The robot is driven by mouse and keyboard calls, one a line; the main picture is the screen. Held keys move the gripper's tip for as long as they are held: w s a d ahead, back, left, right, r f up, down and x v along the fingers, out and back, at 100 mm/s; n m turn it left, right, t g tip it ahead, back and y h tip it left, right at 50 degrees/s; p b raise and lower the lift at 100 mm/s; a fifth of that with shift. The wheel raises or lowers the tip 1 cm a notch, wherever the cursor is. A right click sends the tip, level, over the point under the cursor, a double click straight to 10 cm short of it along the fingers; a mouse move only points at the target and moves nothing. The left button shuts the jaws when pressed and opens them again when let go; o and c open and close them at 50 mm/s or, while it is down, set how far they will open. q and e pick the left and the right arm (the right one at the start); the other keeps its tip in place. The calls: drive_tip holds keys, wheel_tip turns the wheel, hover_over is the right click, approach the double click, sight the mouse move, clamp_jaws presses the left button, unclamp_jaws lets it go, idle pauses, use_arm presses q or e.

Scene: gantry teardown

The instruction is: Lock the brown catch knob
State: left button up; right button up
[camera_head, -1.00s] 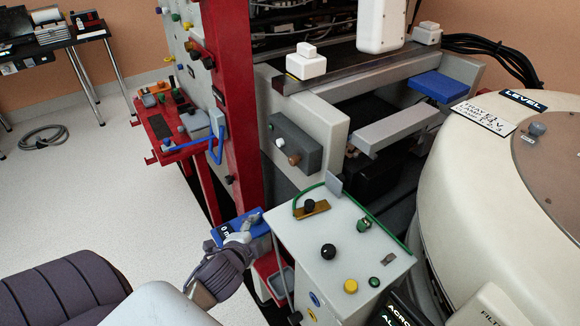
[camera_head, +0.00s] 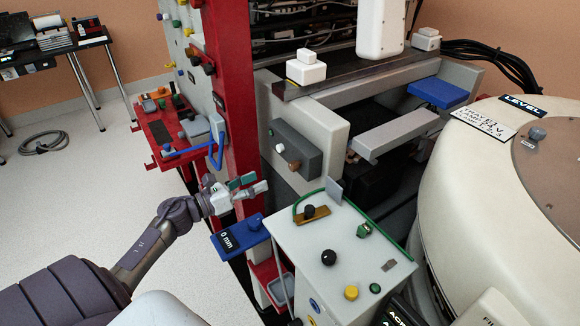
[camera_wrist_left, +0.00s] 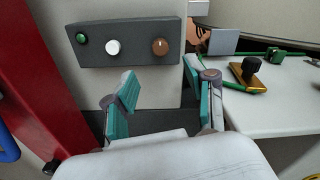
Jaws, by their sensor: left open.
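The brown catch knob (camera_head: 295,164) sits at the right end of a dark grey box on the pale gantry panel. In the left wrist view the brown knob (camera_wrist_left: 160,46) shows a small pale mark at its top, with a white knob (camera_wrist_left: 113,47) and a green button (camera_wrist_left: 82,38) to its left. My left gripper (camera_head: 250,187) is open and empty, with teal finger pads, left of and below the box. In the left wrist view its fingertips (camera_wrist_left: 158,82) are spread below the brown knob, apart from it. My right gripper is not in view.
A red post (camera_head: 234,110) stands just left of the box. A grey control box (camera_head: 330,250) with several knobs and a green handle stands to the lower right. A blue block marked "0 mm" (camera_head: 232,238) lies below my left gripper.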

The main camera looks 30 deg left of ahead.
sight(290, 167)
use_arm(q)
drive_tip(key=x, duration=1.1)
drive_tip(key=shift+w, duration=0.3)
drive_tip(key=shift+c, duration=0.3)
clamp_jaws()
